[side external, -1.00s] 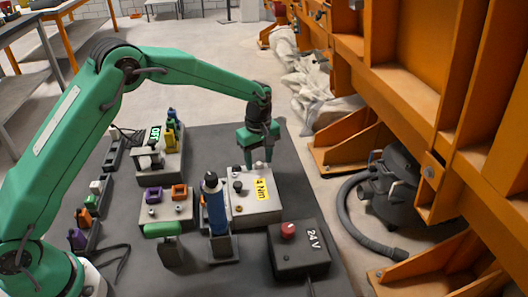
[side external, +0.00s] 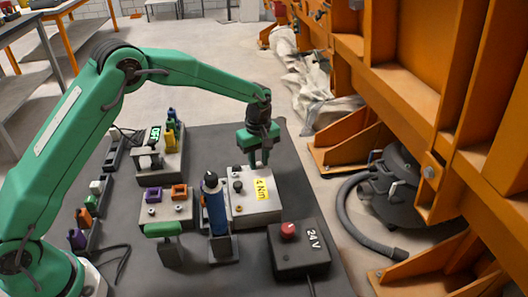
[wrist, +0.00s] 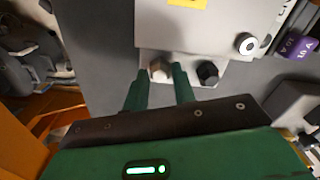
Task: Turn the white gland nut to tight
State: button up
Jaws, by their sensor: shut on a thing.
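The white gland nut (wrist: 160,70) sits on the edge of a light grey box (wrist: 210,30), between my fingertips in the wrist view. My gripper (side external: 258,163) points down at the far edge of this box, shut on the white nut. A black gland nut (wrist: 208,73) sits beside it, just right of my right finger in the wrist view and clear of it.
A blue-bodied tool (side external: 216,212) stands upright in front of the box. A dark 24 V box with a red button (side external: 288,230) lies nearer. Purple and orange parts (side external: 179,191) sit on a block to the left. Orange steelwork (side external: 400,100) rises at right, beyond the mat.

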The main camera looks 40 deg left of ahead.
jog(key=m, duration=0.4)
jog(key=shift+m, duration=0.4)
jog(key=m, duration=0.4)
jog(key=shift+m, duration=0.3)
jog(key=m, duration=0.4)
jog(key=shift+r, duration=0.1)
jog(key=m, duration=0.5)
jog(key=shift+m, duration=0.3)
jog(key=o, duration=1)
